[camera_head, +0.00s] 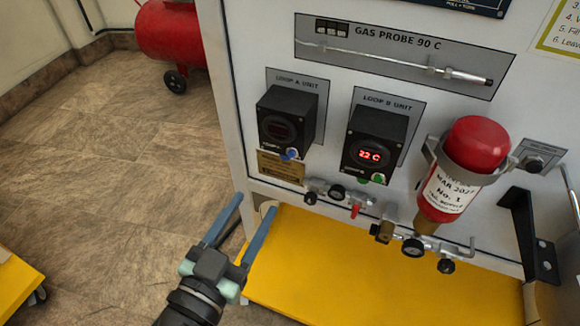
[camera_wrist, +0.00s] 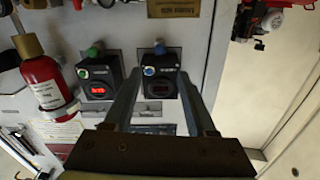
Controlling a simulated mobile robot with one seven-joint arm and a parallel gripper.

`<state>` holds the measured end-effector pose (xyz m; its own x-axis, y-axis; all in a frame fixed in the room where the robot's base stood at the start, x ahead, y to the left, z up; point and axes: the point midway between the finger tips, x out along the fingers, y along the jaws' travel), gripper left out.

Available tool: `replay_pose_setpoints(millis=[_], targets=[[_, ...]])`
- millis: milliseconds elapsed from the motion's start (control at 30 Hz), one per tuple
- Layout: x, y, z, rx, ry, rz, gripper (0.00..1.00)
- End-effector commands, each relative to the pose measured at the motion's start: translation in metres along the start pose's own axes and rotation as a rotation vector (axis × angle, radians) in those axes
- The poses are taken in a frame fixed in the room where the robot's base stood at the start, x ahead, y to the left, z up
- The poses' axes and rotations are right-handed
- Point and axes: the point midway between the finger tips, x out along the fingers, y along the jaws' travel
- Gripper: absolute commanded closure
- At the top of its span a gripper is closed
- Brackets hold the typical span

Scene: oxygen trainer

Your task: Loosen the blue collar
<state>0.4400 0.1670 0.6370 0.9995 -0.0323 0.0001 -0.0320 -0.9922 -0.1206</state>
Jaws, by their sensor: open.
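The blue collar (camera_head: 291,153) is a small ring low on the front of the black Loop A unit (camera_head: 286,116). In the wrist view the blue collar (camera_wrist: 149,71) shows upside down on the same unit, in line between my finger tips. My gripper (camera_head: 255,204) is open and empty in the head view. It is below and left of the collar, apart from it. In the wrist view my gripper (camera_wrist: 158,74) has both fingers spread toward the panel.
The Loop B unit (camera_head: 374,143), with a lit red display and green collar (camera_head: 378,178), is to the right. A red cylinder (camera_head: 465,165) and valve fittings (camera_head: 338,193) are beyond and below. A yellow platform (camera_head: 340,270) lies under the panel.

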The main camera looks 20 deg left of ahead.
Motion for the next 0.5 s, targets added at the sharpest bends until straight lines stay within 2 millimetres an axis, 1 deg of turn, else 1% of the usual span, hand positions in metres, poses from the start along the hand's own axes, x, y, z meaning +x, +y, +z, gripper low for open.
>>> replay_pose_setpoints(millis=[33, 300, 400, 500], targets=[[0.009, 0.001, -0.001, 0.000, 0.003, 0.003, 0.44], [0.067, 0.001, -0.001, 0.001, 0.004, 0.004, 0.44], [0.085, 0.001, -0.001, 0.001, 0.003, 0.003, 0.44], [0.099, 0.001, 0.000, 0.001, 0.001, 0.002, 0.44]])
